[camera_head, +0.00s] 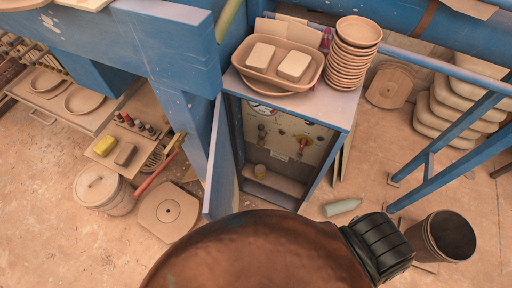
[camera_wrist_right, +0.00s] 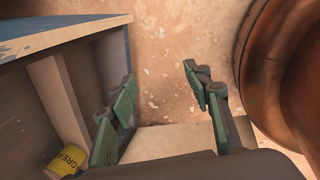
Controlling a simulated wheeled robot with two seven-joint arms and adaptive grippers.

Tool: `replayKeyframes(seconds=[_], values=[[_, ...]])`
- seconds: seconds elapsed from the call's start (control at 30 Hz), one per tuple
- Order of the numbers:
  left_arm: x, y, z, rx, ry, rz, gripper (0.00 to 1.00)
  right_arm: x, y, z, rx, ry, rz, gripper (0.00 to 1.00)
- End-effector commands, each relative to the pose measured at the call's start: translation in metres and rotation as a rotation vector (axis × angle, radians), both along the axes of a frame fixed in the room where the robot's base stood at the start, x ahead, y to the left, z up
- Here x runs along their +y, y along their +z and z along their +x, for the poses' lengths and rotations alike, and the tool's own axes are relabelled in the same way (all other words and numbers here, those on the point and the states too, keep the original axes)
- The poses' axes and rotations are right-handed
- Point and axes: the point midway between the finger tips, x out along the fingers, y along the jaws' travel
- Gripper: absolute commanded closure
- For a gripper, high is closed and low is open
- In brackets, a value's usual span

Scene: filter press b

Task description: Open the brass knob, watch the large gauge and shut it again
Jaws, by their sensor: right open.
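An open blue cabinet (camera_head: 325,178) stands in the middle of the head view. On its pale back panel (camera_head: 284,133) a round gauge (camera_head: 263,108) shows high up, partly cut off by the cabinet top. Small brownish fittings (camera_head: 262,130) sit below the gauge, and a red-handled fitting (camera_head: 302,143) is to their right. Which one is the brass knob is too small to tell. In the right wrist view my right gripper (camera_wrist_right: 160,88) is open and empty, its fingers wide apart beside the cabinet's opening. The knob and gauge are not in that view. My left gripper is not in view.
The door (camera_head: 222,165) hangs open at left. Trays and stacked bowls (camera_head: 352,55) crowd the top. A large copper-brown round body (camera_head: 255,255) covers the head view's bottom.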

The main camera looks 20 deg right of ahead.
Motion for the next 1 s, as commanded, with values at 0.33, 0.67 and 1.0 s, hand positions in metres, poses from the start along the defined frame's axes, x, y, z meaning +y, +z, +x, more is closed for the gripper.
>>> replayKeyframes(seconds=[0.33, 0.67, 1.0], values=[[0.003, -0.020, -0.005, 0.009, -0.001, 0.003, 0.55, 0.035, 0.208, 0.257, -0.148, 0.703, -0.738, 0.55], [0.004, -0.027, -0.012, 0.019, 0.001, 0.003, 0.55, 0.048, 0.332, 0.316, -0.150, 0.801, -1.107, 0.55], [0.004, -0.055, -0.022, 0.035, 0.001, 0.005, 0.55, 0.022, 0.315, 0.349, -0.148, 0.803, -1.118, 0.55]])
